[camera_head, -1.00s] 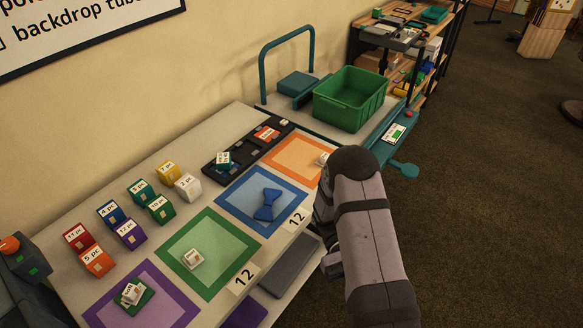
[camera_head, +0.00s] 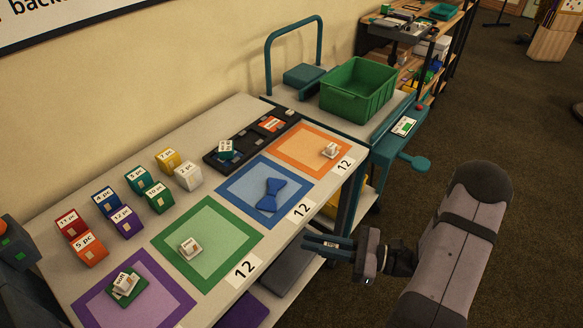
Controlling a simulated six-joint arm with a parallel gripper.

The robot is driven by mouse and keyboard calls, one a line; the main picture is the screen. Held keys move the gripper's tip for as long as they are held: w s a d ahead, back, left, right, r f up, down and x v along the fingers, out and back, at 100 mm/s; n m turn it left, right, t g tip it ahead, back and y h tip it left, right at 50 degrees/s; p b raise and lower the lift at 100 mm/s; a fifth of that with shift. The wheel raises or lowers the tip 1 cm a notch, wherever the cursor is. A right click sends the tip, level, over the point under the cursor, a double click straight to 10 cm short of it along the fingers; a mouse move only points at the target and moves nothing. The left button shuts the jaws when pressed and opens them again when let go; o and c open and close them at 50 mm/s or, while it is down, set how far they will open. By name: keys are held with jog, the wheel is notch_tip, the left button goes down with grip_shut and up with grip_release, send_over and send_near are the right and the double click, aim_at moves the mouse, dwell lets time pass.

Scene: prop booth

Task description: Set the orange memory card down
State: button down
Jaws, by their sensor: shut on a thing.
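My gripper (camera_head: 318,242) is off the front edge of the table, right of the green mat, with its dark fingers pointing left. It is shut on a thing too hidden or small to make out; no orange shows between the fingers. A flat orange piece with a white label, which may be an orange memory card (camera_head: 271,124), lies in the black sectioned tray (camera_head: 238,150) at the back of the table. My gripper is well apart from it.
An orange mat (camera_head: 298,143) holds a white-labelled piece. A green mat (camera_head: 207,217) and a purple mat (camera_head: 163,306) hold small labelled pieces. Several coloured blocks stand behind. A green crate (camera_head: 358,90) sits on a cart.

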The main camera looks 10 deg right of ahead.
jog(key=w+d+r+m+t+h+b, duration=0.1)
jog(key=w+d+m+t+h+b, duration=0.25)
jog(key=w+d, duration=0.45)
jog(key=w+d+r+m+t+h+b, duration=0.1)
jog(key=w+d+m+t+h+b, duration=0.2)
jog(key=w, duration=0.9)
jog(key=w+a+r, duration=0.1)
jog(key=w+a, duration=0.1)
jog(key=w, duration=0.1)
jog(key=w+a+r+n+y+b, duration=0.1)
jog(key=w+a, duration=0.1)
jog(key=w+a+r+y, duration=0.1)
jog(key=w+a+r, duration=0.1)
jog(key=w+a, duration=0.1)
jog(key=shift+w+n+b, duration=0.3)
jog(key=shift+n+b, duration=0.05)
jog(key=shift+b, duration=0.05)
jog(key=w+a+r+b, duration=0.2)
jog(key=w+a+r, duration=0.3)
jog(key=a+r, duration=0.3)
jog(key=shift+g+y, duration=0.35)
jog(key=shift+w+a+f, duration=0.1)
jog(key=shift+a+f, duration=0.05)
jog(key=shift+f, duration=1.15)
jog(key=shift+a+f, duration=0.15)
jog(key=shift+f, duration=1.15)
jog(key=shift+w+a+f, duration=0.1)
jog(key=shift+a+f, duration=0.05)
jog(key=shift+f, duration=1.15)
jog(key=shift+s+f, duration=0.1)
